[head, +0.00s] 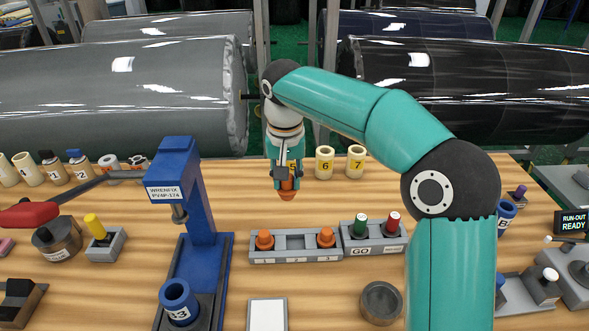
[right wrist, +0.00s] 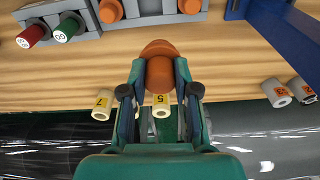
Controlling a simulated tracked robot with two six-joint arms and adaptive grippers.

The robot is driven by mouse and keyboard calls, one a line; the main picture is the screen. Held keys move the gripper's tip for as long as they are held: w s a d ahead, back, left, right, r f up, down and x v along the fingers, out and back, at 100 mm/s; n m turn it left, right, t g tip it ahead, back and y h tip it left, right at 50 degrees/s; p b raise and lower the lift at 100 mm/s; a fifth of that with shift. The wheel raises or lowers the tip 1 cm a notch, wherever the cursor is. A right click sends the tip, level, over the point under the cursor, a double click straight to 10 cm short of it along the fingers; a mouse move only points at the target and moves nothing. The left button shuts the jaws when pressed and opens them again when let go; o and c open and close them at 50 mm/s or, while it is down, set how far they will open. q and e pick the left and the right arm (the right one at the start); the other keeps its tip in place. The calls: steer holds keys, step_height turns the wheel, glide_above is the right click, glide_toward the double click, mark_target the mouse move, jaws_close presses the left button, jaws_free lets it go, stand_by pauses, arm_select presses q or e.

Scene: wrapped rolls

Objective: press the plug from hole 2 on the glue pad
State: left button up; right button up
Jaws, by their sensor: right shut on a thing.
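My right gripper (head: 287,183) is shut on an orange plug (head: 288,195) with a rounded tip, held above the table behind the grey plug rack (head: 296,259). In the right wrist view the plug (right wrist: 158,72) sits between the two fingers of the gripper (right wrist: 159,82). The rack holds one orange plug (head: 264,240) at its left end and another (head: 326,238) at its right end, with empty room between them. A white square pad (head: 267,314) and a dark round dish (head: 381,303) lie in front; I cannot tell which is the glue pad. My left gripper is out of view.
A blue press (head: 178,200) stands left of the rack. A grey block with a green plug (head: 360,225) and a red plug (head: 392,223) adjoins the rack's right end. Cream numbered tubes (head: 325,163) stand behind. Large wrapped rolls (head: 120,95) lie beyond the table.

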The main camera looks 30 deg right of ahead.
steer(key=s+a+f+n, duration=0.7)
steer(key=s+a+f, duration=0.3)
steer(key=s+a, duration=0.4)
steer(key=shift+y, duration=0.4)
steer(key=shift+w+a+f+b, duration=0.1)
steer(key=shift+w+f+b, duration=0.05)
steer(key=shift+f+b, duration=1.3)
steer(key=shift+w+f+b, duration=0.15)
steer(key=shift+f+b, duration=1)
steer(key=shift+f, duration=0.5)
steer(key=shift+s+f+b, duration=0.1)
steer(key=shift+f+b, duration=0.45)
steer(key=shift+b, duration=0.05)
steer(key=shift+r, duration=0.15)
step_height(320, 180, up, 7)
steer(key=p, duration=0.5)
